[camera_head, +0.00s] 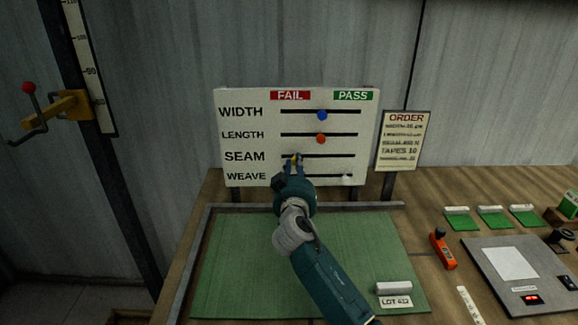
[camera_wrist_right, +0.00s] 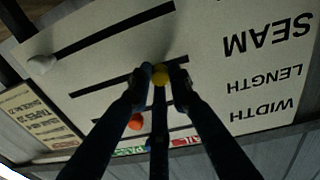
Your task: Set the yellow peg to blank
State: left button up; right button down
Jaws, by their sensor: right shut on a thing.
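The yellow peg (camera_head: 297,158) sits in the SEAM row slot of the white board (camera_head: 250,97), towards the slot's left end, roughly under the red FAIL label (camera_head: 290,95). My right gripper (camera_head: 294,165) reaches up to the board from below and is shut on the yellow peg. In the right wrist view the peg (camera_wrist_right: 160,75) shows between the two fingertips (camera_wrist_right: 161,76), on its dark slot. The fingers hide part of the peg and slot. My left gripper is not in view.
The blue peg (camera_head: 322,115) and orange peg (camera_head: 320,139) are mid-slot in WIDTH and LENGTH. The white peg (camera_head: 347,177) is right in WEAVE, towards the green PASS label (camera_head: 353,95). An order sign (camera_head: 403,140) stands right of the board. A green mat (camera_head: 235,265) lies in front.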

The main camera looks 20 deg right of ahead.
aim_at(319, 156)
jog(key=d, duration=0.2)
jog(key=s+d, duration=0.1)
jog(key=d, duration=0.1)
jog(key=s+d, duration=0.1)
jog(key=d, duration=0.1)
jog(key=shift+d, duration=0.35)
jog(key=shift+a, duration=0.1)
jog(key=shift+w, duration=0.1)
jog(key=c, duration=1.6)
grip_release()
jog(key=shift+o, duration=0.2)
jog(key=v, duration=1.2)
